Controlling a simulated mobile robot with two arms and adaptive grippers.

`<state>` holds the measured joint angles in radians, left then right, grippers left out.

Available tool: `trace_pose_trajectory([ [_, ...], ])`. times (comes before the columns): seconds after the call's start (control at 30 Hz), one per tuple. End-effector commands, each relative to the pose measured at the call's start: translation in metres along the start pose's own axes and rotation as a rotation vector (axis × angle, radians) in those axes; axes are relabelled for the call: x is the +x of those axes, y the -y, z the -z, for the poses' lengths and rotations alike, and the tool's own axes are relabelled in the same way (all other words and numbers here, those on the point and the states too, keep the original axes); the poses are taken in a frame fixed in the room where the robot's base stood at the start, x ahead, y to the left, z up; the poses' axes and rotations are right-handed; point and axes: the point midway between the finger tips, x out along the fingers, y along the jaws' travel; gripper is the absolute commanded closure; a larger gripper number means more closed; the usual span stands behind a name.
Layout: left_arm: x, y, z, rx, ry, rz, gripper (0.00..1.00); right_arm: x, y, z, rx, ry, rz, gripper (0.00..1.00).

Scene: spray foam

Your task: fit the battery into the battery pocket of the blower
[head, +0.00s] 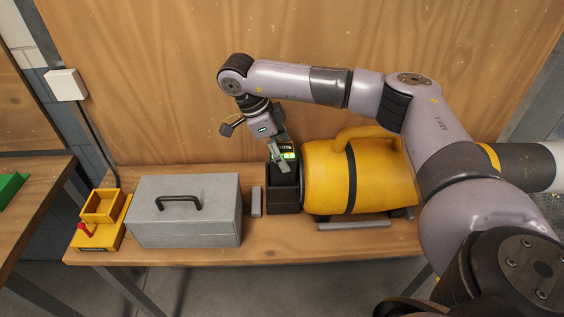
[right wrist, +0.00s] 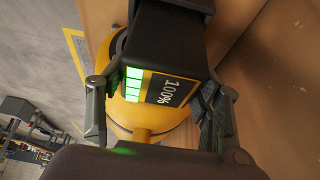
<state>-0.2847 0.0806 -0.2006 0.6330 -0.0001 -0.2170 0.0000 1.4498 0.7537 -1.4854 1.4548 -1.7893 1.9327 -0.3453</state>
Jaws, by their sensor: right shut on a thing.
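The yellow blower (head: 385,180) lies on the bench with its black battery pocket (head: 283,200) at its left end. The battery has green charge bars and a "100%" label; its top (head: 287,147) shows just above the pocket. My right gripper (head: 281,160) is shut on the battery from above, over the pocket. In the right wrist view the battery's label face (right wrist: 162,88) sits between the two fingers, with the yellow blower (right wrist: 182,133) behind it. I cannot tell how deep the battery's lower part is in the pocket. My left gripper is not in view.
A grey toolbox (head: 185,220) with a black handle stands left of the pocket, with a small grey block (head: 256,201) between them. A yellow holder (head: 102,207) with a red lever is at the bench's left end. A wooden wall (head: 170,100) rises behind.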

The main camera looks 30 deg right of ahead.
Motion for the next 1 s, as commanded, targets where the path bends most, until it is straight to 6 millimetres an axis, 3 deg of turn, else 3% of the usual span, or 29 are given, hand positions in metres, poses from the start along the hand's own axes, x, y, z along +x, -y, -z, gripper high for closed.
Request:
trace_pose_trajectory([
  [0.23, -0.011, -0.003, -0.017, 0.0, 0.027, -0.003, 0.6, 0.031, -0.001, -0.013, -0.002, -0.002, -0.002, 0.81],
  [0.63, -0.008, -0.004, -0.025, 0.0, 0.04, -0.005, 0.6, 0.039, -0.001, -0.016, -0.002, -0.002, -0.001, 0.81],
  [0.67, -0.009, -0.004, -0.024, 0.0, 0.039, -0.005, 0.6, 0.039, -0.001, -0.016, -0.002, -0.002, -0.002, 0.39],
  [1.0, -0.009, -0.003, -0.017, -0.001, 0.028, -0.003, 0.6, 0.038, -0.001, -0.015, -0.002, -0.002, -0.002, 0.2],
])
